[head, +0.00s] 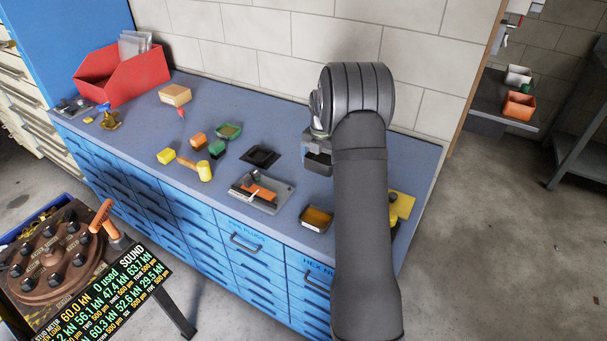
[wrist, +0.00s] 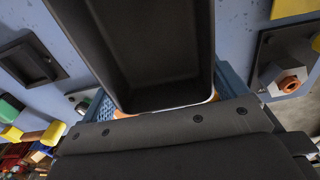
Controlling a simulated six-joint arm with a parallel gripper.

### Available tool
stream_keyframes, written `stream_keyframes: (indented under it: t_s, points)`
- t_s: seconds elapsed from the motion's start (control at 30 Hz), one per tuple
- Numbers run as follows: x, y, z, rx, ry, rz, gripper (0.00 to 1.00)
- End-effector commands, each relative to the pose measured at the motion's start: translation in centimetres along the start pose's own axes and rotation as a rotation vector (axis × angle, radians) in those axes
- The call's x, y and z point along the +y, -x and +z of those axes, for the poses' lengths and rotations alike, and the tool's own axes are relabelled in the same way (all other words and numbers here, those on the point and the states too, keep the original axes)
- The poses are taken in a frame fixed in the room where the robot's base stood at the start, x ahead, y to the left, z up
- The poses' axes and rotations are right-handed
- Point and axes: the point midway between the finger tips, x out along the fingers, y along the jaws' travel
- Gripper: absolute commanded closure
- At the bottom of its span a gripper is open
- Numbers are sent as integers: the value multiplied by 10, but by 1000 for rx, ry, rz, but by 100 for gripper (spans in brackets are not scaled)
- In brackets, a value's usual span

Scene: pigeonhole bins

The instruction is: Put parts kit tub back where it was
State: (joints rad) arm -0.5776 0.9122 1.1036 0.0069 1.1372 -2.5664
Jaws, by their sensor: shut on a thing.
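My gripper (head: 318,140) is above the right part of the blue bench, shut on a dark, open-topped tub, which I take for the parts kit tub (head: 318,163). In the wrist view the tub (wrist: 155,50) fills the upper middle, and the part of its inside that shows looks empty. The fingertips are mostly hidden behind the tub and the gripper body. Whether the tub touches the bench is not clear. A black square tray or frame (head: 262,157) lies on the bench to the left of the tub; it may be the one at the left in the wrist view (wrist: 36,62).
A grey tray with an orange part (head: 262,192) and a dark bin with yellowish contents (head: 316,218) lie near the front edge. Small green, orange and yellow items, including a yellow mallet (head: 204,171), lie left. A red bin (head: 122,76) stands far left; a block wall (head: 250,40) bounds the back.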

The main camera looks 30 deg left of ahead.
Motion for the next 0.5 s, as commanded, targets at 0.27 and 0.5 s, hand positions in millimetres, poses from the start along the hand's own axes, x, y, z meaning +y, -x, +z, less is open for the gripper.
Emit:
stream_keyframes:
  t_s: [0.27, 0.5]
  points:
    - [54, -32, -5, 0, 1, 0, 45]
    - [62, -45, -6, 0, -2, 0, 45]
